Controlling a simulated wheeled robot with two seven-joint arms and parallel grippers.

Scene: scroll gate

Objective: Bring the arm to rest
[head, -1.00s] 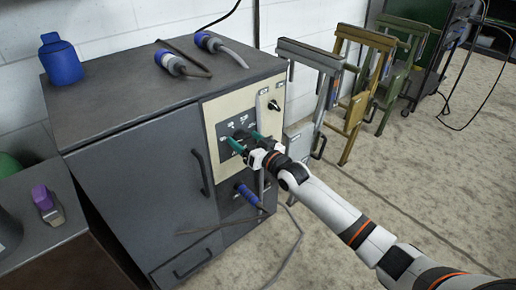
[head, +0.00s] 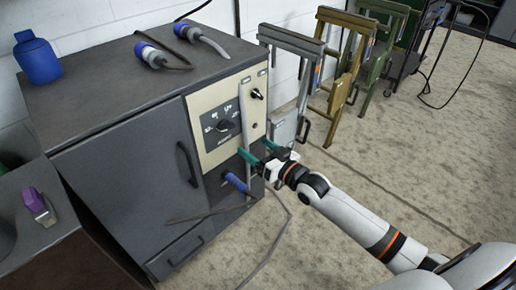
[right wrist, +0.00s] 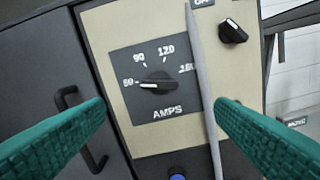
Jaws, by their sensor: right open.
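My right gripper (head: 258,156) is in front of the lower part of the grey machine's (head: 112,148) front, with its teal fingers apart and nothing between them. In the right wrist view the two fingers (right wrist: 160,128) stand wide on either side of the cream panel (right wrist: 200,75). The black AMPS knob (right wrist: 157,83) sits ahead of the fingers, apart from them. The knob also shows in the head view (head: 225,124), above and left of the gripper. A smaller switch (right wrist: 232,31) is at the panel's upper right. My left gripper is not seen.
A blue plug (head: 236,182) with a hanging cable is in the machine's lower front, close to my gripper. Two blue connectors lie on top near a blue bottle (head: 37,58). Folding stands (head: 290,85) are to the right.

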